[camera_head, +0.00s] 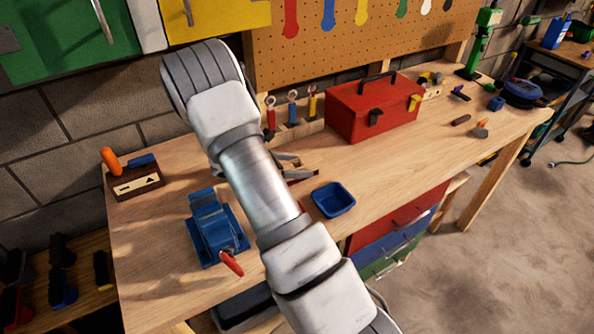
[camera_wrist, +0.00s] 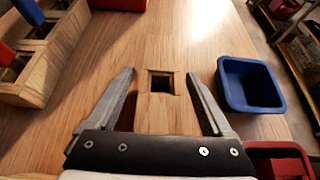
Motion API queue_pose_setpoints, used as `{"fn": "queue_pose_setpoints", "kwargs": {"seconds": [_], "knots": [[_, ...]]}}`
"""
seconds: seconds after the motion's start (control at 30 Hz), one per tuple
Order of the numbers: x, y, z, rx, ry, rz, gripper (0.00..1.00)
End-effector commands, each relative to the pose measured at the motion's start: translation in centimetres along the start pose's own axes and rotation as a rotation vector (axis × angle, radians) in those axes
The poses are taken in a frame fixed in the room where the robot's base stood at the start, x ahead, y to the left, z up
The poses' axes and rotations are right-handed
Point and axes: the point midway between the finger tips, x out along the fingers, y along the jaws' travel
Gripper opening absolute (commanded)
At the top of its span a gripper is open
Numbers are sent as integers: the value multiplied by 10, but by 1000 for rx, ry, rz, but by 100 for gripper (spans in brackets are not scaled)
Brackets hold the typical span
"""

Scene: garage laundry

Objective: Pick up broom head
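What appears to be the broom head is a light wooden block with a square dark hole (camera_wrist: 159,99) in the wrist view, on the workbench. Its colour nearly matches the bench top. In the head view, a small wooden piece with a red edge (camera_head: 303,174) shows beside my arm, which hides much of it. My gripper (camera_wrist: 161,76) is open in the wrist view, its two fingers on either side of the block with a visible gap at each side. Nothing is held. In the head view, my arm hides most of the gripper.
A blue tray (camera_head: 333,200) lies close by, right of my right finger in the wrist view (camera_wrist: 250,84). A wooden tool holder (camera_wrist: 42,62) stands to the left. A red toolbox (camera_head: 372,106) stands behind, a blue vise (camera_head: 215,230) left of my arm.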

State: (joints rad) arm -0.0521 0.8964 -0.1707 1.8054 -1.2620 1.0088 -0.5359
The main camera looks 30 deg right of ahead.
Motion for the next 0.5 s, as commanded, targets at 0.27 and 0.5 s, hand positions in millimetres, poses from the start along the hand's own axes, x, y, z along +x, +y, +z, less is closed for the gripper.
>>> {"fn": "queue_pose_setpoints", "kwargs": {"seconds": [0.27,0.5], "knots": [[0,0,0,0,0,0,32],[0,0,0,0,0,0,0]]}}
